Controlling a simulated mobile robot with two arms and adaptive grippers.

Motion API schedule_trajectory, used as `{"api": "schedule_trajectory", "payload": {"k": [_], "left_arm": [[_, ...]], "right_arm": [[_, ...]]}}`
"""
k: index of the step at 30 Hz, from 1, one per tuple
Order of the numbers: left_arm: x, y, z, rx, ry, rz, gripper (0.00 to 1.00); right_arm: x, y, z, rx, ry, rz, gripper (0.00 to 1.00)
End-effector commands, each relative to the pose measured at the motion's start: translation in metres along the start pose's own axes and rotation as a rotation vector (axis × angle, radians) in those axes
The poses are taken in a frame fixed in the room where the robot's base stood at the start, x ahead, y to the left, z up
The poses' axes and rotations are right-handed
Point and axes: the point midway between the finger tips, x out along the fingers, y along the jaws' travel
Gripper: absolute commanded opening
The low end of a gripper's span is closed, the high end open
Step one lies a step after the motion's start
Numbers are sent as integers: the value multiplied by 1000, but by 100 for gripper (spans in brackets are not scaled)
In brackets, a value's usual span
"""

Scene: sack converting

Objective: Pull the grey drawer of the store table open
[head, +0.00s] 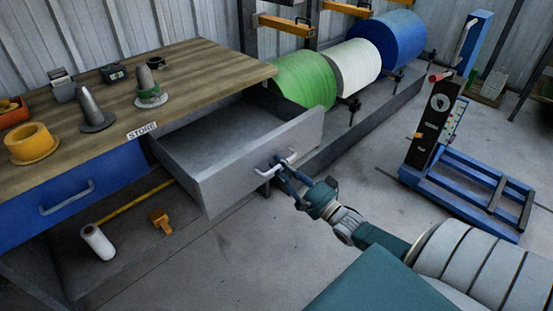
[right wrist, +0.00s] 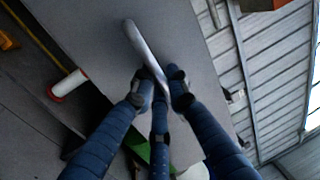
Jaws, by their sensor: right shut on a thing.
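The grey drawer (head: 235,165) of the store table (head: 205,62) stands pulled out in the head view, its empty inside showing. Its light metal handle (head: 284,160) is on the front panel. My right gripper (head: 282,168) is shut on this handle. In the right wrist view the fingers (right wrist: 160,85) close around the handle bar (right wrist: 145,50), in front of the grey drawer front (right wrist: 195,60). The "STORE" label (head: 142,130) is on the table edge beside the drawer. My left gripper does not show.
A blue drawer (head: 80,190) is shut at the left. A blue lift truck (head: 460,185) is at the right. The floor before the grey drawer is clear except for my arm.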

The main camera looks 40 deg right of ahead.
Motion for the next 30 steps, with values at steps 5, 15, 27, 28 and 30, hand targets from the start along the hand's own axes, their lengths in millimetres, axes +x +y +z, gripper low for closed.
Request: {"api": "schedule_trajectory", "payload": {"k": [5,15,27,28,30], "left_arm": [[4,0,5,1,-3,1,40],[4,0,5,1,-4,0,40],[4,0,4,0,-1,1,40],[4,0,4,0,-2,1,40],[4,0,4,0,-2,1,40]], "right_arm": [[-2,-3,0,0,0,-5,0],[-2,-3,0,0,-1,-5,22],[-6,-1,0,0,0,-1,30],[-9,-1,0,0,0,-1,30],[-18,0,0,0,0,1,30]]}}
